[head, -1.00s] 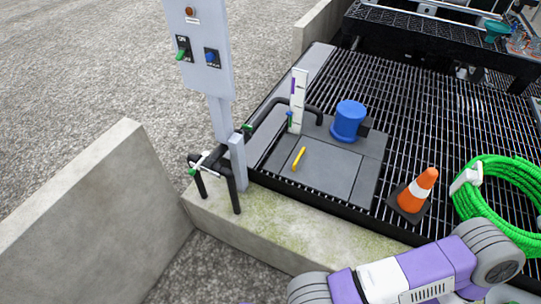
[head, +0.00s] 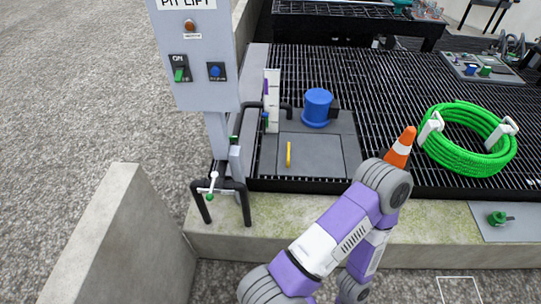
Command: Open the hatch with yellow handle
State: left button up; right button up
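The hatch (head: 318,154) is a flat grey panel set in a grey plate at the front left of the black grating, and it lies closed. Its yellow handle (head: 289,154) is a thin bar near the panel's left side. One of my purple and white arms is in the lower middle of the head view, in front of the concrete ledge and right of the hatch. No gripper fingers show in the head view, so neither gripper is seen at the handle.
A blue motor-like cylinder (head: 317,108) and a white gauge post (head: 272,100) stand behind the hatch. An orange cone (head: 401,147) and a green hose coil (head: 467,140) lie right. A grey control box (head: 195,60) stands left, above black pipes (head: 222,188). A concrete ledge (head: 430,225) runs in front.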

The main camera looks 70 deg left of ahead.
aim_at(300, 154)
jog(key=u, duration=2.25)
jog(key=i, duration=1)
